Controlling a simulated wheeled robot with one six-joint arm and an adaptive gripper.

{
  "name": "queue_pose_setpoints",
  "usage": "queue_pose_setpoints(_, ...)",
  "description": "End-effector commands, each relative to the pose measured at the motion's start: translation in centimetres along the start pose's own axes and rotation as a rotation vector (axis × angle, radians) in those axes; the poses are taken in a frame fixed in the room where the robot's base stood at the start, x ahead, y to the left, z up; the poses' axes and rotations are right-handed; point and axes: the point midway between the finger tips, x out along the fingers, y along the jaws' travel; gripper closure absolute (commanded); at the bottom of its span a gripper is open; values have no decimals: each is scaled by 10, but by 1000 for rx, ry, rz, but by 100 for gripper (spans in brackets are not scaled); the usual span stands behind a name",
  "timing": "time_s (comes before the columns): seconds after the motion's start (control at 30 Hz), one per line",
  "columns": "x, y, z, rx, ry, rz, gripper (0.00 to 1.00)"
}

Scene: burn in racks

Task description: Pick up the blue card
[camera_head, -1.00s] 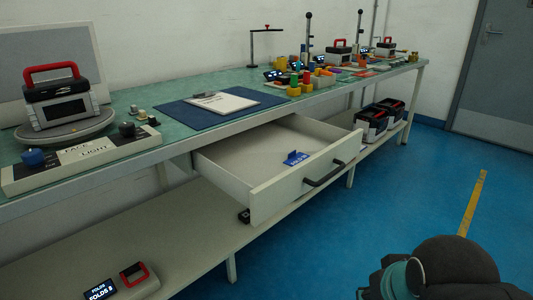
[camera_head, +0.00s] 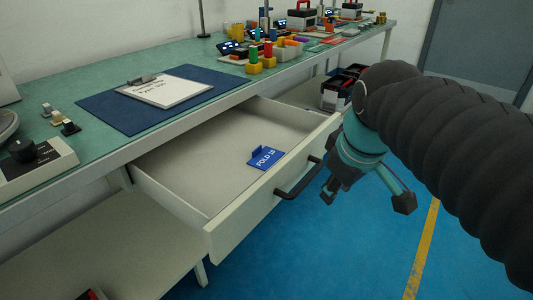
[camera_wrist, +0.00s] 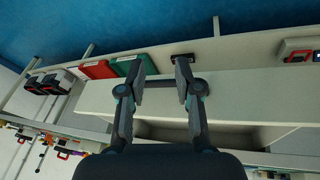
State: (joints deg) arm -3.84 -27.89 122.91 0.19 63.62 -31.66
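The blue card (camera_head: 265,158) with white lettering reading roughly "FOLD 10" lies inside the open drawer (camera_head: 165,190), near its right end. It has a raised tab at its back left. My gripper (camera_head: 328,190) is outside the drawer, to the right of its front and handle, apart from the card. In the wrist view, my gripper (camera_wrist: 160,78) has its two fingers spread with nothing held between them. The pale drawer front (camera_wrist: 240,95) shows behind the fingers. The card cannot be made out in the wrist view.
The drawer's dark handle (camera_head: 298,180) sticks out close to my gripper. Above is the green bench top (camera_head: 60,85) with a clipboard (camera_head: 168,90) on a blue mat (camera_head: 105,112). A lower shelf (camera_head: 110,262) runs beneath. Blue floor to the right is free.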

Motion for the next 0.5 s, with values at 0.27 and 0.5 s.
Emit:
queue_pose_setpoints(0.27, -23, 25, -107, -675, -74, -121, 67)
queue_pose_setpoints(0.5, -22, 32, -190, -1249, -85, -254, 67)
